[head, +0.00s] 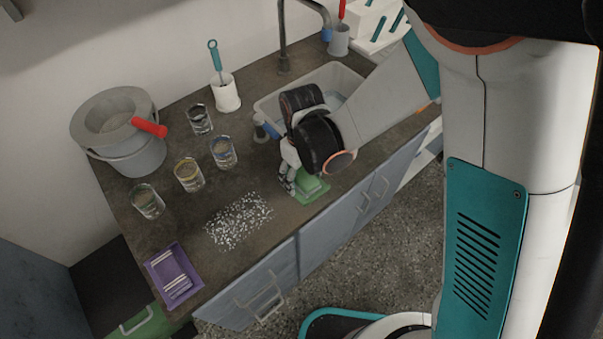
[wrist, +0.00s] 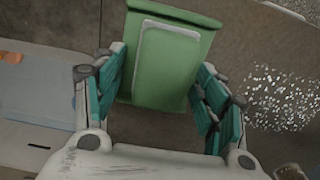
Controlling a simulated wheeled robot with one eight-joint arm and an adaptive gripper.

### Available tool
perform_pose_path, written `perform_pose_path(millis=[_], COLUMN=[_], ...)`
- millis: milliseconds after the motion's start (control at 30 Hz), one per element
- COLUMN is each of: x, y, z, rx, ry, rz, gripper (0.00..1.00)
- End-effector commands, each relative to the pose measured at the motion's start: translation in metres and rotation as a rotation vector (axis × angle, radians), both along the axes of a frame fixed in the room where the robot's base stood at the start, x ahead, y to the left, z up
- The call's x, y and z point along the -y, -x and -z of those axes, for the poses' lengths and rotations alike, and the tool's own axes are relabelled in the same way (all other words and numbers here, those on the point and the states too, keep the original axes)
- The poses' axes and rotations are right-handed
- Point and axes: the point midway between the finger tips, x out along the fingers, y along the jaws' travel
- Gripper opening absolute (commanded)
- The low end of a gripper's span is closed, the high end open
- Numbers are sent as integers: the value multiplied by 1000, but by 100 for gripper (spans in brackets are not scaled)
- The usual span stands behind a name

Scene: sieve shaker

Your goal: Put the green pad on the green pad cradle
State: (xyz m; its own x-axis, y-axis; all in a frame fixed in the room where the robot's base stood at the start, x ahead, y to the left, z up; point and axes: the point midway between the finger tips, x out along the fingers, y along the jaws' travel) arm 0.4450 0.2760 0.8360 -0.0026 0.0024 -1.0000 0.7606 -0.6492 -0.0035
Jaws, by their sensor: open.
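The green pad (wrist: 165,68), a flat light-green block with a pale edge, lies on a darker green base that looks like the green pad cradle (wrist: 180,13). The same green base shows in the head view (head: 309,195) at the front edge of the counter, partly hidden by my gripper (head: 288,184). In the wrist view my gripper (wrist: 162,95) is open, with one finger to each side of the pad's near end. I see no clear contact between the fingers and the pad.
A patch of white speckles (head: 238,221) and a purple tray (head: 173,275) lie to the left on the counter. Several glass jars (head: 189,175), a grey bucket (head: 135,150) and a white holder with a brush (head: 226,93) stand behind. A sink (head: 345,80) is behind my arm.

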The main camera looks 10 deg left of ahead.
Motion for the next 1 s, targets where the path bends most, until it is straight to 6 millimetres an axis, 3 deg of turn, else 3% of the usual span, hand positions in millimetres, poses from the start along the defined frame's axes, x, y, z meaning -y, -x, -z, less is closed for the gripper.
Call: perform_pose_path(millis=[533,733,1000], x=[0,0,0], y=[0,0,0], z=[-103,-119,-121], rx=[0,0,0], ry=[0,0,0], rz=[0,0,0], gripper=[66,66,66])
